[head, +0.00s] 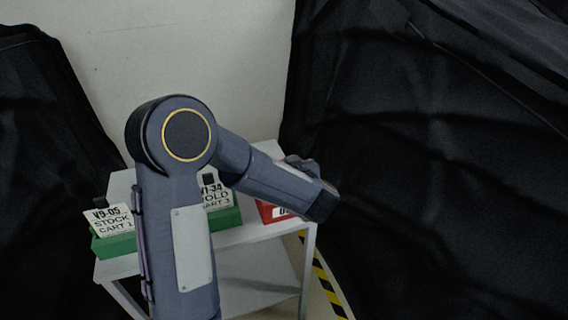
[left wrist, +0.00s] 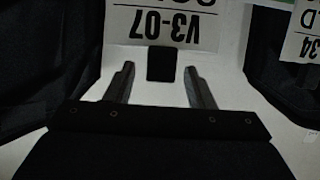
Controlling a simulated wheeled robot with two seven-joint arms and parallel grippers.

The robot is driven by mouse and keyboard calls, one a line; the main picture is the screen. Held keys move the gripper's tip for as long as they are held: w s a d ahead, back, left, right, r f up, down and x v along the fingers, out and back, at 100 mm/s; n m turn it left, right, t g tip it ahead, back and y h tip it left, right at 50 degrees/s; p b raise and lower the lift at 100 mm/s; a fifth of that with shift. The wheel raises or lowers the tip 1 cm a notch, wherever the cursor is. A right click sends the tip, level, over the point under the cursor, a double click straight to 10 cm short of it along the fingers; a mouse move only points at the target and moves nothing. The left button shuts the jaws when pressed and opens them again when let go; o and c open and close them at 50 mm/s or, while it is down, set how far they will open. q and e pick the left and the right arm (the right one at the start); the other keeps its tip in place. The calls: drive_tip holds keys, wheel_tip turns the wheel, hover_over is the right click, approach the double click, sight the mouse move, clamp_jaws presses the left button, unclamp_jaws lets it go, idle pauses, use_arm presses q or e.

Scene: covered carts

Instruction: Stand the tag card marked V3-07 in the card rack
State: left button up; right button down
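The V3-07 card (left wrist: 165,25) shows upside down at the top of the left wrist view, with its upper part cut off by the frame. A small black tab (left wrist: 160,62) is at the card's lettered edge. My left gripper (left wrist: 160,75) is open, with its two fingers apart on either side of the tab and a visible gap on each side. In the head view my left arm covers its fingers, and the V3-07 marking cannot be read. A green card rack (head: 115,246) holds a V9-05 card (head: 108,221) and a V1-34 card (head: 218,196). My right gripper is out of view.
The rack stands on a white cart (head: 262,235) with a lower shelf. A red block (head: 266,212) with a partly hidden white label is at the cart's right. Black covers (head: 430,150) hang on both sides. Yellow-black tape (head: 322,278) marks the floor.

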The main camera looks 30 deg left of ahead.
use_arm(q)
drive_tip(key=v, duration=0.8)
drive_tip(key=shift+a, duration=0.1)
idle(0.5)
drive_tip(key=s+d+r+m+t+h, duration=0.1)
drive_tip(key=d+r+m+t+h, duration=0.5)
drive_tip(key=h, duration=0.6)
drive_tip(key=s+f+m+g+h, duration=0.1)
drive_tip(key=s+f+g, duration=0.3)
drive_tip(key=s, duration=0.7)
drive_tip(key=s+f+m+g+h, duration=0.1)
drive_tip(key=s+f+g, duration=0.3)
drive_tip(key=s, duration=0.8)
drive_tip(key=shift+g+h, duration=0.5)
drive_tip(key=shift+g, duration=0.3)
